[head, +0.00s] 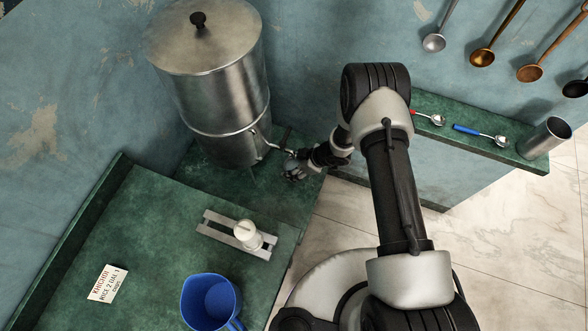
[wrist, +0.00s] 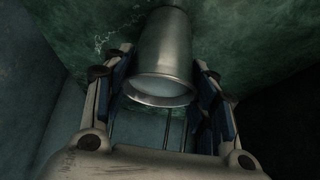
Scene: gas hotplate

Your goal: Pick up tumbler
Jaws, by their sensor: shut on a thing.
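A shiny metal tumbler (wrist: 163,48) fills the space between my two fingers in the wrist view. Its flared rim faces the camera, and part of its pale inside shows. My gripper (wrist: 165,68) is shut on it, with dark blue pads along both sides. In the head view my gripper (head: 292,169) is low beside the large metal urn, near its tap, over the green counter. The held tumbler is hard to make out there. I cannot tell whether its base touches the green surface.
The lidded metal urn (head: 224,112) stands close left of my gripper, its tap (head: 270,145) very near. A blue jug (head: 209,301), a white object on a metal bar (head: 247,234) and a card (head: 107,284) are on the front counter. Another metal cup (head: 546,137) and spoons (head: 481,134) are on the right ledge.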

